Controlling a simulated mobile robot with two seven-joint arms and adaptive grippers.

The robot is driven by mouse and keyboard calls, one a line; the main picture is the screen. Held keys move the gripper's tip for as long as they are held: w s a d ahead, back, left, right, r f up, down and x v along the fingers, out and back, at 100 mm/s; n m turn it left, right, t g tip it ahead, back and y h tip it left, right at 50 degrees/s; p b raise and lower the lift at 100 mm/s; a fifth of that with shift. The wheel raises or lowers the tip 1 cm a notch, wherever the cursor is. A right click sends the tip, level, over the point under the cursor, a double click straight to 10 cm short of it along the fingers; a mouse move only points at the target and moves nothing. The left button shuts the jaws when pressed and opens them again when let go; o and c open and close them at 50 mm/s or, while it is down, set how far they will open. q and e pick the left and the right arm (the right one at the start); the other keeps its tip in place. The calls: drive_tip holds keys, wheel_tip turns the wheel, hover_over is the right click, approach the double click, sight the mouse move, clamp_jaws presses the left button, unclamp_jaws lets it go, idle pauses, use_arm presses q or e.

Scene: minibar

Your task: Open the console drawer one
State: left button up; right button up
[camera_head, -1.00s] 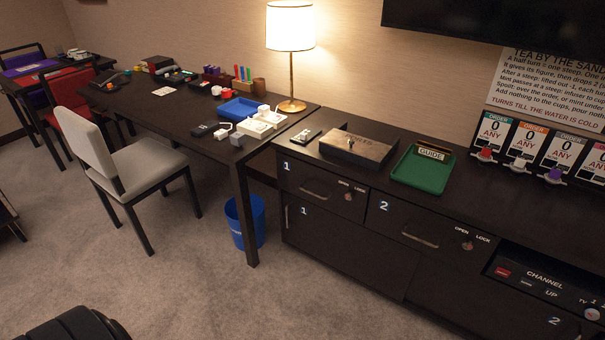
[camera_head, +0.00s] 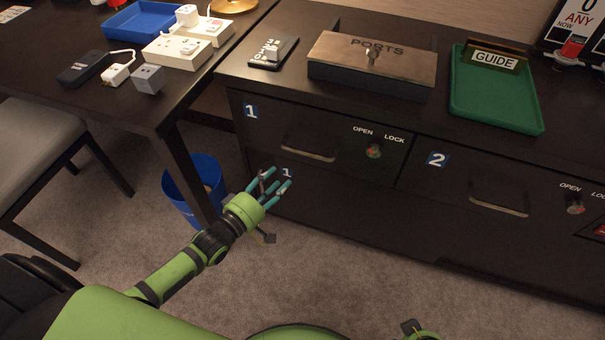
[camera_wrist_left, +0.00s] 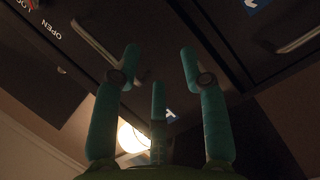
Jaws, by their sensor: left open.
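Console drawer one (camera_head: 270,130) is a dark front with a blue 1 plate at its upper left. It looks shut. Its bar handle (camera_head: 308,151) is in the middle, and a small knob (camera_head: 373,151) under OPEN and LOCK lettering is at its right; I cannot tell which way the knob is turned. My left gripper (camera_head: 268,182) is open and empty, below and left of the handle, in front of the lower door's 1 plate. In the left wrist view, a handle (camera_wrist_left: 97,46) near the OPEN lettering lies beyond the open fingers (camera_wrist_left: 160,62).
Drawer two (camera_head: 440,185) is to the right. On the console top are a ports box (camera_head: 340,65) and a green guide tray (camera_head: 490,110). A desk (camera_head: 150,105) and a blue bin (camera_head: 205,175) stand at the left. Carpet is clear in front.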

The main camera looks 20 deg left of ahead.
sight(303, 154)
use_arm(q)
drive_tip(key=shift+w+d+r+n+t+h+b, duration=0.3)
drive_tip(key=shift+w+d+r+h+b, duration=0.2)
drive_tip(key=shift+w+d+r, duration=0.55)
drive_tip(key=shift+w+d+r+n+t+h+b, duration=0.3)
drive_tip(key=shift+w+d+r+h+b, duration=0.2)
drive_tip(key=shift+w+d+r, duration=0.5)
drive_tip(key=shift+w+d+r+n+t+h+b, duration=0.3)
drive_tip(key=shift+w+d+r+b, duration=0.4)
drive_tip(key=shift+w+r, duration=0.55)
use_arm(e)
drive_tip(key=shift+t, duration=0.3)
drive_tip(key=shift+w+d+r, duration=0.1)
drive_tip(key=shift+r, duration=1.15)
drive_tip(key=shift+w+d+r, duration=0.1)
drive_tip(key=shift+r, duration=1.1)
use_arm(q)
drive_tip(key=shift+s+r, duration=0.1)
clamp_jaws()
